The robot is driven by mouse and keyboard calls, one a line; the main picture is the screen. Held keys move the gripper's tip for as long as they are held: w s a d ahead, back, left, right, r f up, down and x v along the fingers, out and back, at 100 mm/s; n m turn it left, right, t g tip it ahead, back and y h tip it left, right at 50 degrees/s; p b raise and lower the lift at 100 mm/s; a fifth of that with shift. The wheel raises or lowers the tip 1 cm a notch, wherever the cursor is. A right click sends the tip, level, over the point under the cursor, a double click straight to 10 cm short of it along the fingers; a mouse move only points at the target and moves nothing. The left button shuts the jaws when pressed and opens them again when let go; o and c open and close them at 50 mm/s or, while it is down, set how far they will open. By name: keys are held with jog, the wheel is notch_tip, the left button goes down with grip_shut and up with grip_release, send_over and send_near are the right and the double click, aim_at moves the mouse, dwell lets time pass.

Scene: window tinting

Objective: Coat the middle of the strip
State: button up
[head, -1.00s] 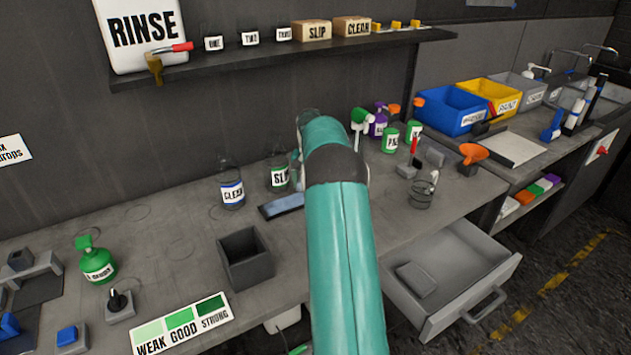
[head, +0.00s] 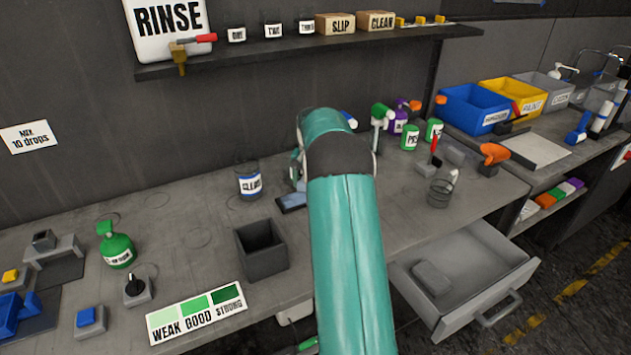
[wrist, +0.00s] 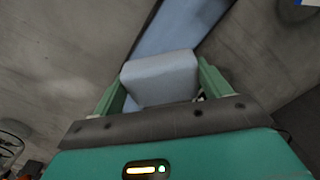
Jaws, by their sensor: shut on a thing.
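The strip (head: 292,202) is a flat blue piece on the bench, partly hidden behind my arm in the head view. In the wrist view the blue strip (wrist: 182,28) runs away from my gripper between dark edges. My gripper (wrist: 160,82) is shut on a pale blue-grey block (wrist: 160,70), with a green finger on each side. The block is over the near part of the visible strip and hides what is under it. I cannot tell whether it touches the strip. My arm hides the gripper in the head view.
The CLEAR jar (head: 249,183) and an open dark box (head: 262,250) stand left of the strip. A green bottle (head: 117,246) and the WEAK-GOOD-STRONG card (head: 197,313) are farther left.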

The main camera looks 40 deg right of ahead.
jog(key=shift+w+a, duration=0.45)
jog(key=shift+a, duration=1.3)
jog(key=shift+w+a, duration=0.45)
jog(key=shift+a, duration=1.25)
jog(key=shift+w+a, duration=0.45)
jog(key=shift+a, duration=1.3)
notch_tip(320, 180, up, 6)
jog(key=shift+r, duration=0.1)
jog(key=shift+r, duration=1.45)
jog(key=shift+s, duration=0.1)
